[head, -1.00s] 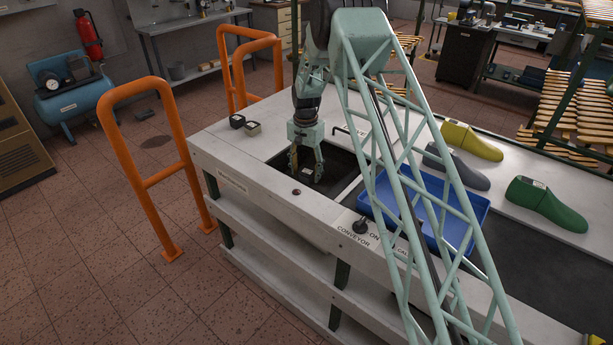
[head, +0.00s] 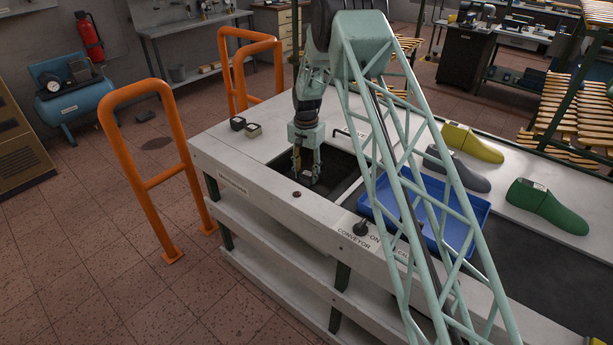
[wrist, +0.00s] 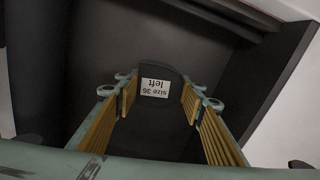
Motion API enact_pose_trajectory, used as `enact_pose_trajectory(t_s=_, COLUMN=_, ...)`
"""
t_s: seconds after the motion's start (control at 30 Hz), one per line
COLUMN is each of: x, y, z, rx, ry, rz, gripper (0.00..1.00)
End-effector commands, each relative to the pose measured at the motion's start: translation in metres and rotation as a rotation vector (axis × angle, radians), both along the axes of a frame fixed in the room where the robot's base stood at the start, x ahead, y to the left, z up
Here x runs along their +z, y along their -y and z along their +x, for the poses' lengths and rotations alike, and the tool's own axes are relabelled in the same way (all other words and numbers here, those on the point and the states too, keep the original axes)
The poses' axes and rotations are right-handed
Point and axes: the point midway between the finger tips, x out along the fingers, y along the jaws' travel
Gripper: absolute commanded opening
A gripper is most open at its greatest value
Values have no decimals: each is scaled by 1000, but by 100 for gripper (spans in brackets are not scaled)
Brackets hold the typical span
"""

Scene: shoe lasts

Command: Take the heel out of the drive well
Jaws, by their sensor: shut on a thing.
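The heel (wrist: 155,88) is a dark grey piece with a white label reading "size 36 left", seen upside down in the wrist view. My gripper (wrist: 155,105) is shut on it, with the ribbed yellow pads on both sides. In the head view my gripper (head: 306,178) points down into the drive well (head: 346,166), a dark rectangular opening in the white bench top. The heel is too dark and small to make out clearly there. I cannot tell whether it touches the well floor.
A blue tray (head: 466,209) lies right of the well, partly behind my arm. Yellow (head: 470,143), grey (head: 462,172) and green (head: 546,206) lasts lie beyond it. Orange guard rails (head: 150,165) stand at the bench's left.

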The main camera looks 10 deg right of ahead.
Motion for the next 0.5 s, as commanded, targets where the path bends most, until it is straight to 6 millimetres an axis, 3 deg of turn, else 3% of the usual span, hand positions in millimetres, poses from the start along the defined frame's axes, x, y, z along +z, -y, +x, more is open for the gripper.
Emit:
enact_pose_trajectory(t_s=0.27, x=20, y=0, z=1, rx=0, ry=1, rz=0, gripper=25)
enact_pose_trajectory(t_s=0.5, x=52, y=0, z=1, rx=0, ry=3, rz=0, gripper=25)
